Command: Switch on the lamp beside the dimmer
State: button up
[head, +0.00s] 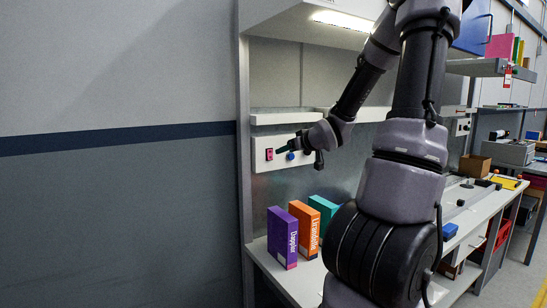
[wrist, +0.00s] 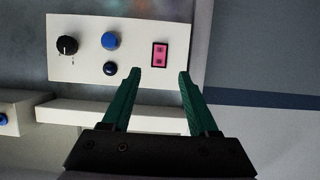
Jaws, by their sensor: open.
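In the head view, my gripper (head: 281,150) hides part of the panel. Contact cannot be told.
A bright light strip (head: 340,20) shines under the overhead cabinet. Purple (head: 282,238), orange (head: 304,229) and teal (head: 323,215) boxes stand on the bench below the panel. A ledge (wrist: 120,117) runs near the panel. Plain wall is left of the bench.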

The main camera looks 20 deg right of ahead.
aim_at(270, 156)
jog(key=x, duration=1)
jog(key=shift+w+f, duration=0.1)
jog(key=shift+f, duration=0.1)
